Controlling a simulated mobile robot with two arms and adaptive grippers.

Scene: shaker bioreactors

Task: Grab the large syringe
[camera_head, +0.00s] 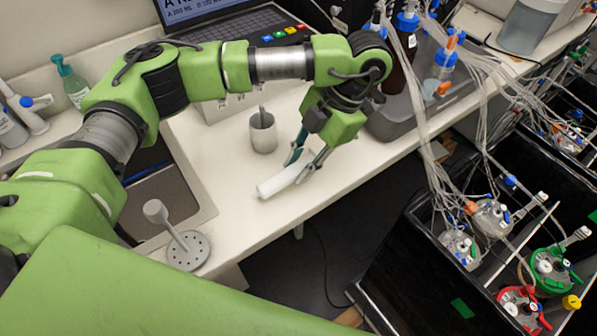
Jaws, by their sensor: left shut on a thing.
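The large syringe is a white cylinder (278,183) near the front edge of the white bench, lying roughly level with its far end toward the right. My left gripper (304,168) reaches down over it from the green arm and is shut on its right part, with fingers on either side. I cannot tell whether the syringe touches the bench or is slightly above it. The end under the fingers is partly hidden. My right gripper is not in view.
A grey cup (263,134) stands just behind the syringe. A perforated disc with a stem (188,251) sits by the sink (165,207). A grey tub (392,122) with bottles and tubing is to the right. Black bins with vessels (400,262) stand beyond the bench edge.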

